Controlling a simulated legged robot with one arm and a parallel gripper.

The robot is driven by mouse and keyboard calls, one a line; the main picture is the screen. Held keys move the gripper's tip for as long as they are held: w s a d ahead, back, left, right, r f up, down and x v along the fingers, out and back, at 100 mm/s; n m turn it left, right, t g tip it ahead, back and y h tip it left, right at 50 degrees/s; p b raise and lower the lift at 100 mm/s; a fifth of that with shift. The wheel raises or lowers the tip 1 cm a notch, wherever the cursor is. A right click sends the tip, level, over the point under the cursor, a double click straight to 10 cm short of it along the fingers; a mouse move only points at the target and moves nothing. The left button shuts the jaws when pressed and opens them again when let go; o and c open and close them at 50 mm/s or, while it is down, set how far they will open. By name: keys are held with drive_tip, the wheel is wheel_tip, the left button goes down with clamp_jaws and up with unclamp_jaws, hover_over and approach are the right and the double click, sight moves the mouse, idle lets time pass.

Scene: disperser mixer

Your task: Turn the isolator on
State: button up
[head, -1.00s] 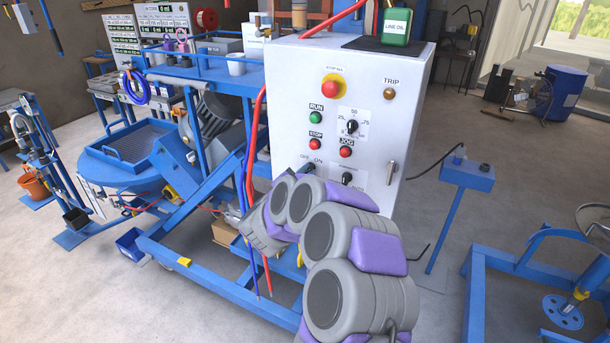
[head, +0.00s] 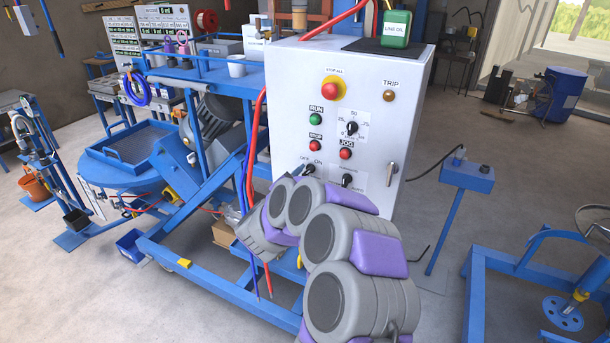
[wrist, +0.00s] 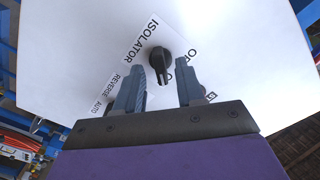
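The isolator is a small black knob (head: 309,169) with OFF and ON marks, low on the left of the white control panel's front (head: 282,105). In the wrist view the isolator knob (wrist: 160,58) shows just past my fingertips, beside the ISOLATOR label, its pale-marked bar pointing down the picture. My gripper (wrist: 165,75) is open, with one grey finger to each side of the knob's line and a visible gap between them. I cannot tell whether a finger touches the knob.
A second black selector (head: 347,180) is right of the isolator. RUN (head: 316,119), STOP (head: 315,146) and JOG (head: 346,154) buttons and a red emergency stop (head: 332,88) are above. Red hose (head: 252,150) hangs along the panel's left edge.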

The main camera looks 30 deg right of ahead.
drive_tip(key=p+v, duration=0.1)
drive_tip(key=v, duration=1.5)
drive_tip(key=shift+a+p, duration=0.2)
drive_tip(key=shift+p, duration=0.15)
